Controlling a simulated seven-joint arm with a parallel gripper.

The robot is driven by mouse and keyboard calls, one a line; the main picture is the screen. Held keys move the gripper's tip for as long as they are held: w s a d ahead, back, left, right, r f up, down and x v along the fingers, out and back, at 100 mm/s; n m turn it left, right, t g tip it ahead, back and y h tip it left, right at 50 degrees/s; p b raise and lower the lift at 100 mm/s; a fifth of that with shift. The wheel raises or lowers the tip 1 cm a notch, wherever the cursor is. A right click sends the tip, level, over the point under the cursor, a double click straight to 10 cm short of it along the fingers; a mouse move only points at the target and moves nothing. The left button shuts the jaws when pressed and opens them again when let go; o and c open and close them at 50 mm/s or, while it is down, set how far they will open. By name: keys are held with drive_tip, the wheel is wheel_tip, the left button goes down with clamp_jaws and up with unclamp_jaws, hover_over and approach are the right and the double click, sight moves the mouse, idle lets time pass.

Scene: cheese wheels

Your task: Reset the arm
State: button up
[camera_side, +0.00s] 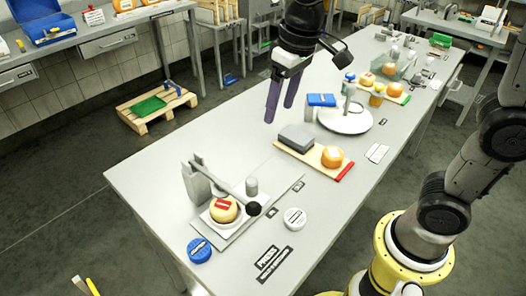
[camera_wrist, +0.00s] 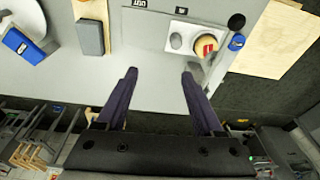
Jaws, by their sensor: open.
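My gripper (camera_side: 281,101) hangs in the air over the far edge of the long grey table (camera_side: 150,180), fingers pointing down. In the wrist view its two dark purple fingers (camera_wrist: 160,76) are spread apart with nothing between them. A cheese wheel with a red label (camera_side: 223,209) sits on a plate in the press at the near left end of the table. It also shows in the wrist view (camera_wrist: 205,46). An orange cheese wheel (camera_side: 332,156) and a grey block (camera_side: 297,138) rest on a wooden board with a red end.
A round white turntable (camera_side: 345,118) and a blue box (camera_side: 321,100) stand right of my gripper. A blue lid (camera_side: 199,250) and a white round tin (camera_side: 294,218) lie near the press. More cheeses stand farther back. The table between press and board looks clear.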

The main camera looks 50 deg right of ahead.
drive_tip(key=s+d+r+m+t, duration=0.1)
drive_tip(key=s+d, duration=0.2)
drive_tip(key=s, duration=0.3)
drive_tip(key=s+d+r+t, duration=0.1)
drive_tip(key=s+d+t, duration=0.15)
drive_tip(key=s, duration=0.25)
drive_tip(key=s+d+f, duration=0.1)
drive_tip(key=s+f, duration=0.4)
drive_tip(key=s, duration=0.1)
drive_tip(key=shift+d, duration=0.3)
idle(0.7)
